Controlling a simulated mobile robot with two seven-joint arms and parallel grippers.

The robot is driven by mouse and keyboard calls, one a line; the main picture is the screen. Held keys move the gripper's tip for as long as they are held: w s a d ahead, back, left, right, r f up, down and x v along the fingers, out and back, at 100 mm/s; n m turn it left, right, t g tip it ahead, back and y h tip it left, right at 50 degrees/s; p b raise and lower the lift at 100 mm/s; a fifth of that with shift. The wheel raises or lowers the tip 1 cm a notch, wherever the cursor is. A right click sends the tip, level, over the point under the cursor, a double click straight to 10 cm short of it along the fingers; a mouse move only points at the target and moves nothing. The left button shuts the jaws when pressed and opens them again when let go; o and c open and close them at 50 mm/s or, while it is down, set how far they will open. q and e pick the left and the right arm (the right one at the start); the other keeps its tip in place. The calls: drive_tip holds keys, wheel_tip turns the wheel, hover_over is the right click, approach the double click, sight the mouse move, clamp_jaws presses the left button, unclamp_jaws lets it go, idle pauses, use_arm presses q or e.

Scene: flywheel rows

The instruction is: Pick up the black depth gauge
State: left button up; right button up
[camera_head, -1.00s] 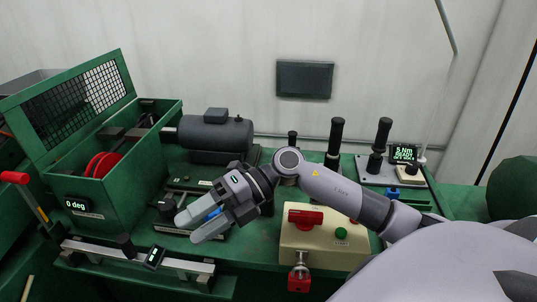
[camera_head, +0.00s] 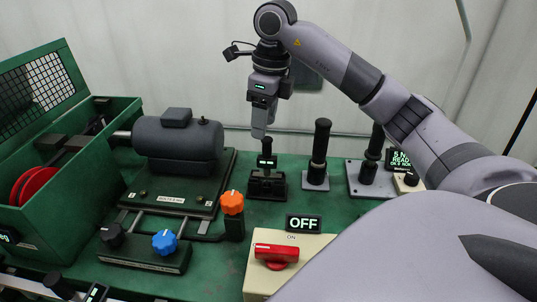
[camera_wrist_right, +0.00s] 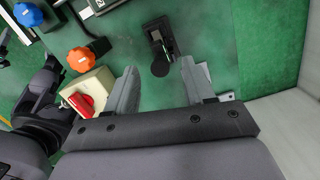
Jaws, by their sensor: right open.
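The black depth gauge (camera_head: 266,161) stands upright in a small dark holder (camera_head: 267,187) on the green bench, near the middle of the head view. It has a small display with light marks. My right gripper (camera_head: 261,130) points down just above and over it. In the right wrist view, the black gauge (camera_wrist_right: 160,67) shows its round top near the gap between the two spread fingers of my right gripper (camera_wrist_right: 159,70). The gripper is open, with nothing held. The head view does not show clearly how far the fingertips are from the gauge. My left gripper is not in view.
A black-handled post (camera_head: 319,152) and another dark handle (camera_head: 372,155) stand right of the gauge. An orange knob (camera_head: 232,203), blue knob (camera_head: 165,242) and grey motor (camera_head: 178,138) are to its left. A cream switch box (camera_head: 255,275) with red handle is in front.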

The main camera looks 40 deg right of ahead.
sight(267, 156)
drive_tip(key=shift+s+d+f+n+g, duration=0.15)
drive_tip(key=shift+s+d+f+g, duration=0.05)
drive_tip(key=shift+f, duration=0.3)
drive_tip(key=shift+s+d+f+n+g, duration=0.15)
drive_tip(key=shift+f+g, duration=0.05)
drive_tip(key=shift+f, duration=0.3)
drive_tip(key=shift+f+h, duration=0.3)
drive_tip(key=shift+f, duration=0.05)
drive_tip(key=f, duration=0.6)
drive_tip(key=shift+a+f, duration=0.3)
drive_tip(key=shift+f, duration=0.1)
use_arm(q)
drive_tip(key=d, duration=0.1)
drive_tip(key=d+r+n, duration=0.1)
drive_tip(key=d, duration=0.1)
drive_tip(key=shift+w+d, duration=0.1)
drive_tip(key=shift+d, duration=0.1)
use_arm(e)
clamp_jaws()
